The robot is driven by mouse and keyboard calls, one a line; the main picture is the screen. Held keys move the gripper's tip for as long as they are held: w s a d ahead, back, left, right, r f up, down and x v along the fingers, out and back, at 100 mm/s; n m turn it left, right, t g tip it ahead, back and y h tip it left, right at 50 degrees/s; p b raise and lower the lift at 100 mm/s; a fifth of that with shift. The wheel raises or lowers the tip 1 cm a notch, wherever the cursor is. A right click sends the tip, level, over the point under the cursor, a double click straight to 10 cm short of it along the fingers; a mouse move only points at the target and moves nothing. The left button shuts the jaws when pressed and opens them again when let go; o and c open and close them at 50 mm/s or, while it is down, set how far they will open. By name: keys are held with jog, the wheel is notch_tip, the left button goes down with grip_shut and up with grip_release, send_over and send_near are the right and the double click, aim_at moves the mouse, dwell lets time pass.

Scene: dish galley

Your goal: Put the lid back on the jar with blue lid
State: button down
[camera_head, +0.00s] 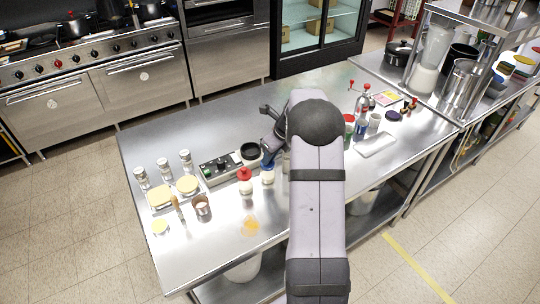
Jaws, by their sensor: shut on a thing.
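My gripper (267,153) shows at the left of my arm, above the metal table, partly hidden by the arm. It is shut on the blue lid (267,161), a small blue patch at its fingertips. A small pale jar (267,178) stands upright on the table just below the lid in the picture. I cannot tell whether the lid touches the jar's rim. A jar with a red lid (245,183) stands to its left.
A grey appliance with buttons (215,167) is behind the jars. An orange patch (249,226) lies in front. At right are a red-topped can (349,121) and a white tray (376,145).

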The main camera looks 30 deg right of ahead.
dwell(0.4)
jog(key=c, duration=1.1)
grip_release()
jog(key=shift+r, duration=0.15)
notch_tip(320, 180, up, 7)
jog(key=p, duration=0.7)
jog(key=shift+f, duration=0.2)
grip_shut()
